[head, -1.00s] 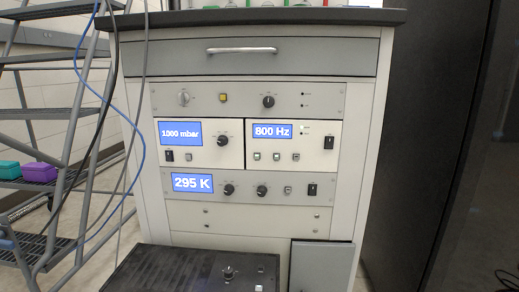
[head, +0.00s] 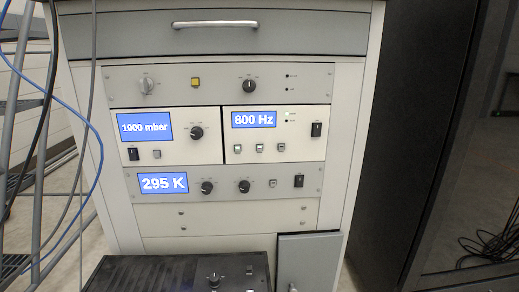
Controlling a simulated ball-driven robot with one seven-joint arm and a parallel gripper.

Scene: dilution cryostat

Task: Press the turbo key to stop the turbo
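The turbo controller seems to be the cream panel (head: 300,140) with a blue display (head: 254,119) reading 800 Hz. Below the display is a row of three small square keys: a left key (head: 241,149), a middle key (head: 260,148) and a right key (head: 279,148). Their labels are too small to read, so I cannot tell which is the turbo key. My gripper is not in view.
A 1000 mbar panel (head: 145,127) is to the left and a 295 K panel (head: 163,183) below. A black box (head: 150,272) and a grey door (head: 310,262) stand low in front. Cables hang at left by a metal stair; a dark cabinet (head: 400,150) stands right.

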